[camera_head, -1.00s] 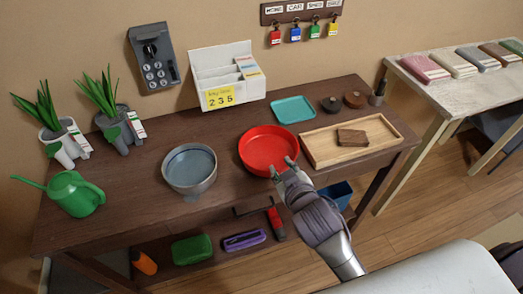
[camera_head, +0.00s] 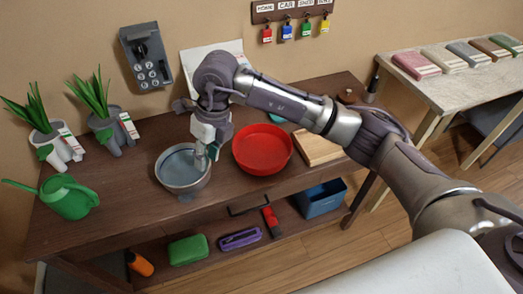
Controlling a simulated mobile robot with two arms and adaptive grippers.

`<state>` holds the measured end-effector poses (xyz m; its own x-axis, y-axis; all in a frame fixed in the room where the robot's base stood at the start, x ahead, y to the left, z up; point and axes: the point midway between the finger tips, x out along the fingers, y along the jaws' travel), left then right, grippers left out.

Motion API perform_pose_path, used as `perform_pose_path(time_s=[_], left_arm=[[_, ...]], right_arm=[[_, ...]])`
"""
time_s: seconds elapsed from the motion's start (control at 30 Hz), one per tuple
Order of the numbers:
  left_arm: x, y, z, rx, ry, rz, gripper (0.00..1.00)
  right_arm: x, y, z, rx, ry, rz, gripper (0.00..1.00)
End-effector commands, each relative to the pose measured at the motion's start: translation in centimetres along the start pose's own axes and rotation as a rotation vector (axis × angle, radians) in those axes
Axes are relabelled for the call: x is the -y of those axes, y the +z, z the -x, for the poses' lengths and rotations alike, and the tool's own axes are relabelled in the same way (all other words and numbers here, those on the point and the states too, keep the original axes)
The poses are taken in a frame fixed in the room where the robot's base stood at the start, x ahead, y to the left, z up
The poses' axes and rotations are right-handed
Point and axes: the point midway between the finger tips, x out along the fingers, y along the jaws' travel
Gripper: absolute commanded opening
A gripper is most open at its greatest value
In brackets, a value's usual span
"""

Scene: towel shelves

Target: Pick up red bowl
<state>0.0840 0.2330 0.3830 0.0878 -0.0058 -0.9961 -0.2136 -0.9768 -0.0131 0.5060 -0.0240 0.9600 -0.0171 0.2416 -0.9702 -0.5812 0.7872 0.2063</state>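The red bowl (camera_head: 262,149) sits upright on the dark wooden table, right of the grey bowl. My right gripper (camera_head: 207,153) points down at the right rim of the grey bowl (camera_head: 178,176), left of the red bowl and apart from it. Its fingertips are small and seen edge-on, so I cannot tell how far apart they are or whether they touch the grey rim. The red bowl's round rim and inside show clearly. My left gripper is not in view.
My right arm crosses above the table and hides most of the teal tray and part of the wooden tray (camera_head: 318,150). A green watering can (camera_head: 68,197) and potted plants stand at the left. A lower shelf holds a green case (camera_head: 188,250) and a blue bin (camera_head: 320,198).

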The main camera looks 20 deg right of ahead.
Motion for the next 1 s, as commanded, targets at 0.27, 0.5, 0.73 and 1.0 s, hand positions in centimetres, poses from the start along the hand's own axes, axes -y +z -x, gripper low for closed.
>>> perform_pose_path(time_s=[0.27, 0.5, 0.73, 1.0], left_arm=[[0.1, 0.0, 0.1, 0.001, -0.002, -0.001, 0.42], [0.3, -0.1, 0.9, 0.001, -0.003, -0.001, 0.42], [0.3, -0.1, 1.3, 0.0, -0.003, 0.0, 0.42], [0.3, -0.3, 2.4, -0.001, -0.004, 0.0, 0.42]], right_arm=[[7.6, -1.6, 3.5, -0.128, -0.34, -0.102, 0.33], [9.0, -2.2, -0.7, -0.13, -0.338, -0.102, 0.33], [10.0, -2.5, -3.6, -0.127, -0.338, -0.099, 0.33], [10.9, -2.5, -6.0, -0.13, -0.335, -0.099, 0.33]])
